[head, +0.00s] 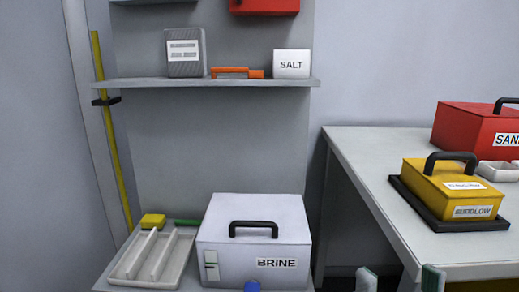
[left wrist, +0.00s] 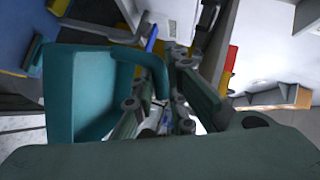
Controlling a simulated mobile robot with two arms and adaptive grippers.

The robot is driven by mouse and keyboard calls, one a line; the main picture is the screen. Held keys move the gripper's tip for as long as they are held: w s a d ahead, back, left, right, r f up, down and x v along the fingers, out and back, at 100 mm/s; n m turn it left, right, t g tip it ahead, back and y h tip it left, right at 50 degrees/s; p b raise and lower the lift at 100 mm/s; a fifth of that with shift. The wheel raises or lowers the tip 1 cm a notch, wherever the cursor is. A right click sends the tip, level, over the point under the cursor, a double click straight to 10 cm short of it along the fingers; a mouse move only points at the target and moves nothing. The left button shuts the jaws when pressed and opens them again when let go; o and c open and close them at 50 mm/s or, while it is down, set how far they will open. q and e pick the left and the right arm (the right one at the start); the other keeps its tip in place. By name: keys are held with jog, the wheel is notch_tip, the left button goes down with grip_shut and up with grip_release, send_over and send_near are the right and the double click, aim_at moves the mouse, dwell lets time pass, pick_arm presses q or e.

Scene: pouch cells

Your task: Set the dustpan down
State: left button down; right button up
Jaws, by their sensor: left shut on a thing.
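The teal dustpan (left wrist: 90,85) fills the left part of the left wrist view, its pan tilted. My left gripper (left wrist: 160,95) is shut on its handle side; the exact grip is partly hidden by the finger links. Neither the dustpan nor the left gripper shows in the head view. Two grey-green fingertips of what appears to be my right gripper (head: 399,279) rise at the bottom right of the head view, apart from each other with nothing between them.
A white BRINE box (head: 220,246) and a divided white tray (head: 125,272) fill most of the low shelf. The upper shelf (head: 150,83) holds a SALT box (head: 292,64). A table (head: 365,150) at right bears a yellow box (head: 425,185) and a red box (head: 465,122).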

jog(key=w+a+f+g+h+p, duration=0.2)
jog(key=w+a+f+g+p, duration=0.2)
jog(key=w+f+g+p, duration=0.85)
jog(key=w+d+f+g+h+p, duration=0.1)
jog(key=w+f+g+p, duration=0.15)
jog(key=f, duration=0.75)
jog(key=w+f+g+h+p, duration=0.15)
jog(key=f+p, duration=0.25)
jog(key=f, duration=0.5)
jog(key=s+d+f+g+h+p, duration=0.1)
jog(key=s+d+f+g+p, duration=0.2)
jog(key=s+f, duration=0.35)
jog(key=s+d+f+g+h+p, duration=0.1)
jog(key=s+d+f+g+p, duration=0.15)
jog(key=s+f+p, duration=0.4)
jog(key=s+d+f+g+p, duration=0.2)
jog(key=s+g, duration=0.1)
jog(key=s, duration=0.5)
jog(key=s+d+f+g+h+p, duration=0.1)
jog(key=s+d+f+g+p, duration=0.1)
jog(key=s, duration=0.7)
jog(key=s+d+f+g+h+p, duration=0.1)
jog(key=s+d+f+g+p, duration=0.1)
jog(key=s, duration=0.6)
jog(key=shift+s+f+g+p, duration=0.15)
jog(key=shift+f+g+p, duration=0.35)
jog(key=shift+g, duration=0.5)
jog(key=shift+d+r, duration=0.1)
